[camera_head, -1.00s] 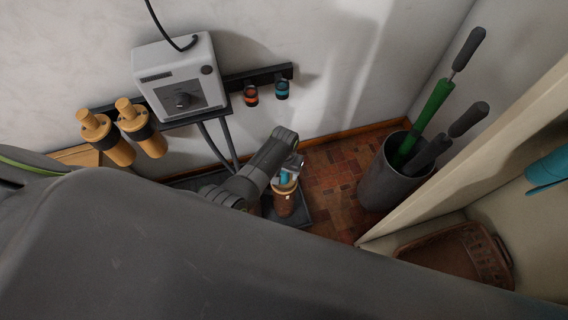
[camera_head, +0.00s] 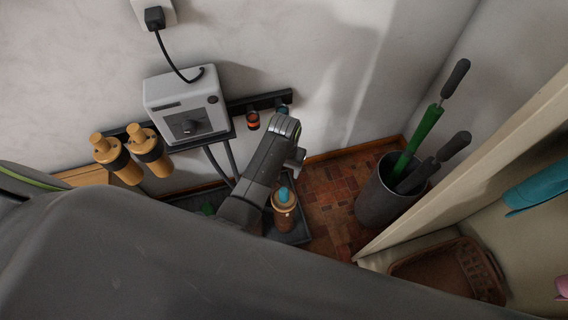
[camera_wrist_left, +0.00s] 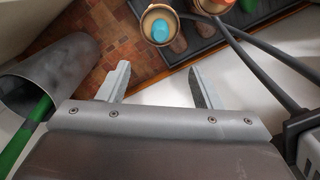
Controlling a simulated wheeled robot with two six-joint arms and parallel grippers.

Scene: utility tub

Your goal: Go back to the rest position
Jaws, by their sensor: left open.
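My left gripper (camera_wrist_left: 158,85) is open in the left wrist view, with nothing between its two fingers. In the head view my left arm (camera_head: 262,165) reaches toward the wall rail, and its fingertips are mostly hidden there. A brown bottle with a blue top (camera_head: 285,208) stands upright on the dark tray, just beside and below my arm. It also shows beyond the fingers in the left wrist view (camera_wrist_left: 160,24), apart from them. My right gripper is not in view.
A white control box (camera_head: 186,106) hangs on the wall, beside two yellow-handled items (camera_head: 131,157) and a dark rail. A grey bin (camera_head: 381,196) holds a green umbrella (camera_head: 416,135) and another dark-handled item. A brown basket (camera_head: 452,270) sits in the shelf. Brick floor lies between tray and bin.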

